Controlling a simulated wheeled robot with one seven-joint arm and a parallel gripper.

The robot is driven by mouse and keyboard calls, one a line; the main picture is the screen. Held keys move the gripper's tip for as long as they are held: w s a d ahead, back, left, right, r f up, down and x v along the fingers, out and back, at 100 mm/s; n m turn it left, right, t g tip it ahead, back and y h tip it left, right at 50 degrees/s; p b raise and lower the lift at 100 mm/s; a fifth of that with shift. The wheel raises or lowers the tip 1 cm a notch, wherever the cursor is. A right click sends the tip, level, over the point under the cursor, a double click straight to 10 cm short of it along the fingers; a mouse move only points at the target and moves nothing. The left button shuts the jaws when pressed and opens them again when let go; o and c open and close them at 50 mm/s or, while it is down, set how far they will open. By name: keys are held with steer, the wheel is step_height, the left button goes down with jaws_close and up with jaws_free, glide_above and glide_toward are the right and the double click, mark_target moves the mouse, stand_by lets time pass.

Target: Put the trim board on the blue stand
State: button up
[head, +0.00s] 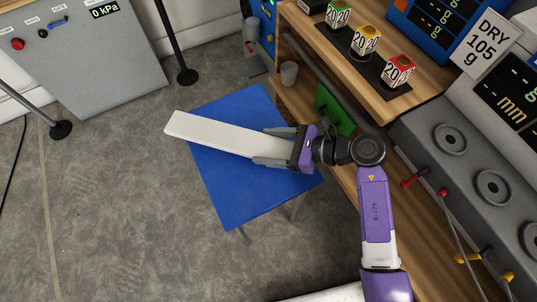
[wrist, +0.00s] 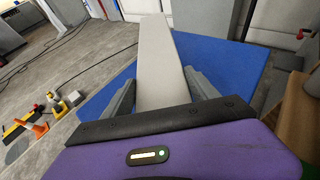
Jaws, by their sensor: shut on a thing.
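The trim board (head: 215,133) is a long pale plank. My gripper (head: 273,146) is shut on its right end, with a grey finger along each long side. In the head view the board lies over the blue stand (head: 240,199), and its far left end reaches past the stand's edge. I cannot tell whether the board touches the stand's top or hangs just above it. In the wrist view the board (wrist: 158,60) runs away from my gripper (wrist: 162,85) between the fingers, with the blue stand (wrist: 215,60) beneath and beyond it.
A wooden bench holds numbered blocks (head: 367,42) and a grey cup (head: 289,73) on its lower shelf. A grey control box (head: 85,45) and black post bases (head: 187,76) stand on the floor. The floor left of the stand is open.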

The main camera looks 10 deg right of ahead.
steer(key=shift+f+b, duration=0.5)
steer(key=shift+f, duration=2.1)
steer(key=shift+f, duration=0.1)
steer(key=o, duration=1.7)
steer(key=shift+f, duration=0.1)
steer(key=shift+d+r, duration=0.1)
steer(key=shift+r, duration=0.15)
steer(key=v, duration=0.7)
steer(key=shift+s+d+p, duration=0.1)
steer(key=shift+d+p, duration=0.05)
steer(key=shift+p, duration=0.2)
